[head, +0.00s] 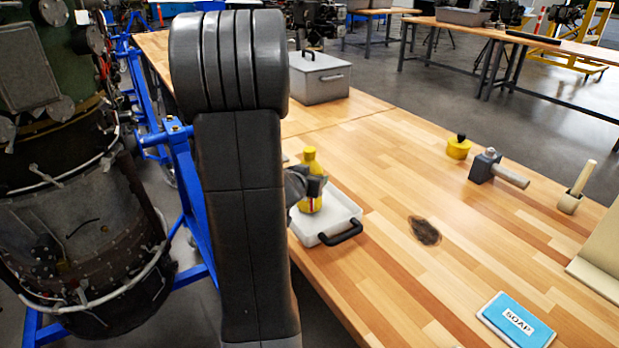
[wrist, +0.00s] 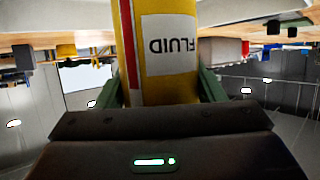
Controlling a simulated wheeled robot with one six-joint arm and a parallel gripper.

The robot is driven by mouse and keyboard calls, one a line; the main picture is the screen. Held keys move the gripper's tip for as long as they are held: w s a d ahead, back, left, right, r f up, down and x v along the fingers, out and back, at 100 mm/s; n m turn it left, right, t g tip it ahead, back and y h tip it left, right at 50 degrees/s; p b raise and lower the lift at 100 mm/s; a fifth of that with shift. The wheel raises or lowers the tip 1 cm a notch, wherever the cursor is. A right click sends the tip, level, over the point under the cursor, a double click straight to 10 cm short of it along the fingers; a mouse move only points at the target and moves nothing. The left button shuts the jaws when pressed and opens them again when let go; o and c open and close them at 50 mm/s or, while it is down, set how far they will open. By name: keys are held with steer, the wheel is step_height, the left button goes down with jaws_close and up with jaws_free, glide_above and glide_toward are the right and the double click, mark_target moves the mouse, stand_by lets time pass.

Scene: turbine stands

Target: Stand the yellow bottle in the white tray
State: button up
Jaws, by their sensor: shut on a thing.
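The yellow bottle (head: 311,203) stands upright in the head view, over the white tray (head: 345,209) and within its outline. I cannot tell whether its base touches the tray floor. My gripper (head: 308,186) is shut on the bottle's side from the left, partly hidden behind my arm. In the wrist view the yellow bottle (wrist: 178,90) is between the green fingers of my gripper (wrist: 165,90), its red stripe and white FLUID label upside down in the picture. The tray has a black handle at its front right; its left part is hidden by my arm.
A grey toolbox (head: 318,79) stands behind on the wooden table (head: 390,180). A dark stain (head: 425,231) marks the table.

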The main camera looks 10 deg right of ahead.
steer(key=shift+f, duration=0.3)
steer(key=o, duration=1.6)
steer(key=p+v, duration=0.2)
steer(key=v, duration=0.5)
steer(key=shift+p, duration=0.4)
